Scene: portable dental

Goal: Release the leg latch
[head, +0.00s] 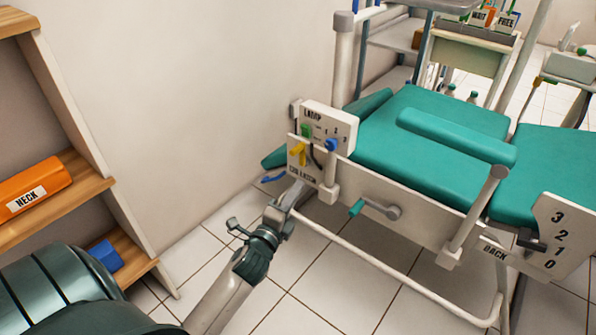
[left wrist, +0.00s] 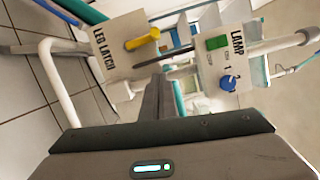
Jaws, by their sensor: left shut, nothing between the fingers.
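The leg latch plate (head: 295,172) is a white panel on the near left corner of the green dental chair. A yellow lever (head: 298,150) sticks out from it. In the left wrist view the plate (left wrist: 104,62) reads "LEG LATCH", and the yellow lever (left wrist: 143,40) points to the right. My left gripper (head: 296,187) is shut and empty, just below the plate. In the left wrist view its fingers (left wrist: 158,92) point toward the gap between the latch plate and the lamp panel, apart from the lever. My right gripper is out of view.
The lamp panel (head: 338,128) with a green switch and blue knob (head: 331,145) sits beside the latch. A crank (head: 378,209) and white frame rails (head: 375,268) lie to the right. A wooden shelf (head: 128,232) stands at left. Tiled floor is free between.

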